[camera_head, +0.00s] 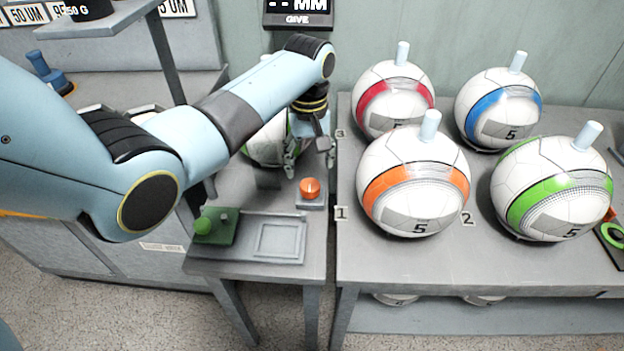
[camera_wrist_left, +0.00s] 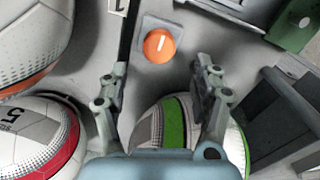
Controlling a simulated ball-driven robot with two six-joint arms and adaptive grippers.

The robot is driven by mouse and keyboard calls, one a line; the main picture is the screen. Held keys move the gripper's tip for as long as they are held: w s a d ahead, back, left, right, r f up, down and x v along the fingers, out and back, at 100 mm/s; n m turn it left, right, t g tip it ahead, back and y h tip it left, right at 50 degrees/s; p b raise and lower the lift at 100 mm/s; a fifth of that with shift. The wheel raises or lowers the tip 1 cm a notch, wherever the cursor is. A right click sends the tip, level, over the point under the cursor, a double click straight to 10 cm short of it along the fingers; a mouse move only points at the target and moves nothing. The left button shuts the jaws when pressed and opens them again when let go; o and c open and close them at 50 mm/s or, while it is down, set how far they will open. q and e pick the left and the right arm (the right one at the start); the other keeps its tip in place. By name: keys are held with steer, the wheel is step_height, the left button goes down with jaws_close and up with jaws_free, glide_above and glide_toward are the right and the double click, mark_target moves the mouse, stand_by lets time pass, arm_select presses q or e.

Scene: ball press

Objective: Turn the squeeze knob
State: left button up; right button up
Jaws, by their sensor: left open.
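The squeeze knob (camera_head: 309,188) is a round orange dial on a small grey square base on the narrow table. It also shows in the left wrist view (camera_wrist_left: 159,46), with a white line on its face, beyond the fingertips. My left gripper (camera_head: 308,160) is open and empty, pointing down above and just behind the knob, apart from it. In the left wrist view its two fingers (camera_wrist_left: 155,92) are spread wide. A white ball with a green band (camera_head: 264,150) sits behind the gripper, partly hidden by my left arm; it also shows between the fingers (camera_wrist_left: 170,125). My right gripper is not in view.
A green block with a knob (camera_head: 214,226) and a shallow grey tray (camera_head: 278,240) lie in front of the knob. Several banded balls with pegs stand on the right table, including the orange-banded ball (camera_head: 412,185). A dark display (camera_head: 298,12) hangs behind.

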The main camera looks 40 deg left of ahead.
mark_target(310, 184)
arm_select(q)
step_height(310, 184, down, 4)
steer(key=shift+w+r+b, duration=0.1)
steer(key=shift+b, duration=0.2)
step_height(310, 184, down, 2)
steer(key=shift+f, duration=0.1)
steer(key=shift+f+b, duration=0.3)
steer(key=shift+f, duration=0.05)
steer(key=shift+c, duration=0.5)
steer(key=c, duration=1.1)
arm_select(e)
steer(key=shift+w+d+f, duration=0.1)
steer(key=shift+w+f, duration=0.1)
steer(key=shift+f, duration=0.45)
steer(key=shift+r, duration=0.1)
